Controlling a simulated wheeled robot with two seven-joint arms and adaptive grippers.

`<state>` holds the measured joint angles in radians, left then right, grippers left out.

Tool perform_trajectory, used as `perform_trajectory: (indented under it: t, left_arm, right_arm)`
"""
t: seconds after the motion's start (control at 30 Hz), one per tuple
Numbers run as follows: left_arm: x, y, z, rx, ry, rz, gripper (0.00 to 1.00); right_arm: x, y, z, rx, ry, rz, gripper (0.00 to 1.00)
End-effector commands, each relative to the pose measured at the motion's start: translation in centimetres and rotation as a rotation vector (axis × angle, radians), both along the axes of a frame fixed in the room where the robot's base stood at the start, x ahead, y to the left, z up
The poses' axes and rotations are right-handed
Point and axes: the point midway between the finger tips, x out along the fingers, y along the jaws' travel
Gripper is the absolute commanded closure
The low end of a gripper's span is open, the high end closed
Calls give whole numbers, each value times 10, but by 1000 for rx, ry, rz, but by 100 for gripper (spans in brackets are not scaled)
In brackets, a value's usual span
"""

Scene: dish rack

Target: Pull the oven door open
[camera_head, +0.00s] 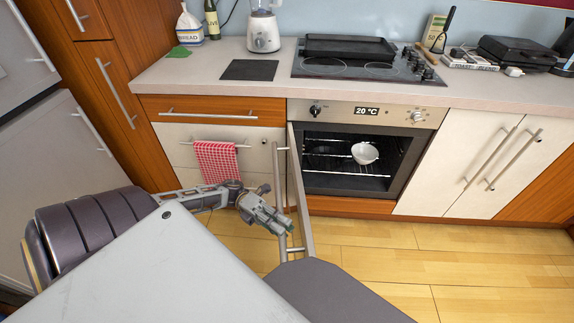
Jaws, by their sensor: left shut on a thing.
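The oven (366,150) is built into the counter, and its cavity shows with wire racks and a white bowl (365,153) inside. The oven door (300,195) stands swung out from the left side of the opening, seen nearly edge-on. Its long bar handle (279,170) runs along the door's left face. My left gripper (281,221) is shut on the handle, at its lower part. The exact finger contact is small and partly hidden. My right gripper is not in view.
A red checked towel (216,162) hangs on the drawer bar left of the door. The cooktop (359,65) with a black pan (349,46) is above the oven. Wooden floor (440,255) is clear to the right of the door.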

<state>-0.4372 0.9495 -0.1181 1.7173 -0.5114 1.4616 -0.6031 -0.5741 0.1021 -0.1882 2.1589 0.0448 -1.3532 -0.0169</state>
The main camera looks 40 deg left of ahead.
Motion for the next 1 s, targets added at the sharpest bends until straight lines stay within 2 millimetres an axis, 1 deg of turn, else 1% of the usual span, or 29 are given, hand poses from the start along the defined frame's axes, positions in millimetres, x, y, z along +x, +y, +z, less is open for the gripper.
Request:
perform_trajectory:
  t: [0.33,0.37,0.5,0.83,1.0]
  left_arm:
    - [0,0,-1,2,0,0,100]
    - [0,0,-1,2,0,0,77]
    - [0,0,-1,1,0,0,59]
    - [0,1,0,1,0,0,59]
    - [1,6,-1,2,1,1,59]
  right_arm:
    - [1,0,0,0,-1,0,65]
    - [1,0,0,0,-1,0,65]
    - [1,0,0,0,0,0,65]
    - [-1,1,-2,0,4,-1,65]
    - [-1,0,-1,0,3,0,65]
